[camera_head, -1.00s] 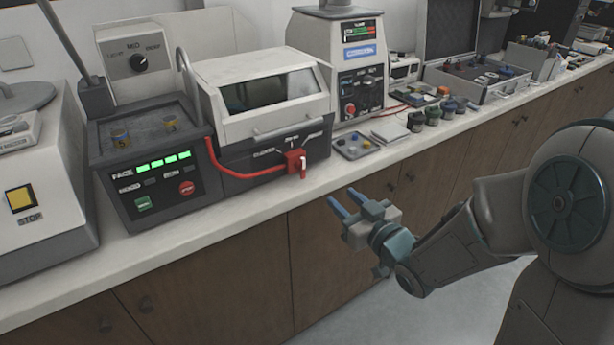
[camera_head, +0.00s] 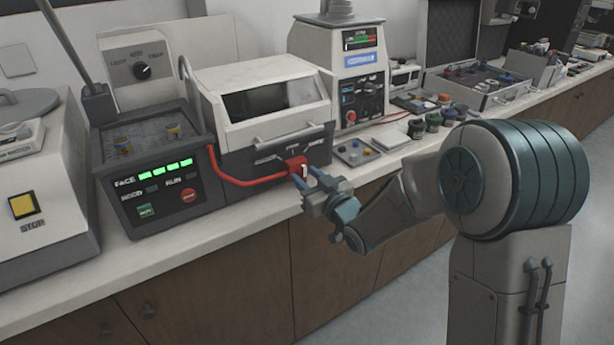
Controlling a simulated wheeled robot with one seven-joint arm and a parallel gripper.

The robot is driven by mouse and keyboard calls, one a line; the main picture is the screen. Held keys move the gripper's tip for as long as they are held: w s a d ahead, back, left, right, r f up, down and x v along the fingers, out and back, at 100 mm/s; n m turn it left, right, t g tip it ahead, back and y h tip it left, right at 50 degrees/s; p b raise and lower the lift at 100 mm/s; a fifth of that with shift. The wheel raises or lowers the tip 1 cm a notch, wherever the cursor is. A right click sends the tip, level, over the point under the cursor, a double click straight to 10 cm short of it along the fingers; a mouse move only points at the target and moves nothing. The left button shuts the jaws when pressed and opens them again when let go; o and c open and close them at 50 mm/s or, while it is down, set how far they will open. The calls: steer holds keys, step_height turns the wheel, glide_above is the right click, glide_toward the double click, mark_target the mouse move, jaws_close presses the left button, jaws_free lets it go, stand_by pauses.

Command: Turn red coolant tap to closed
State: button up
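The red coolant tap (camera_head: 294,162) sits on the front of the white and dark-grey machine (camera_head: 262,100), at the right end of a red hose (camera_head: 240,182). Small labels (camera_head: 285,150) are fanned out above the tap, too small to read surely. The tap's lever is partly hidden by the fingers.
A control box (camera_head: 160,185) with green lights stands left of the machine. Wooden cabinet fronts (camera_head: 235,285) are below the counter edge.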

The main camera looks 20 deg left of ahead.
steer(key=shift+w+a, duration=0.15)
jaws_close()
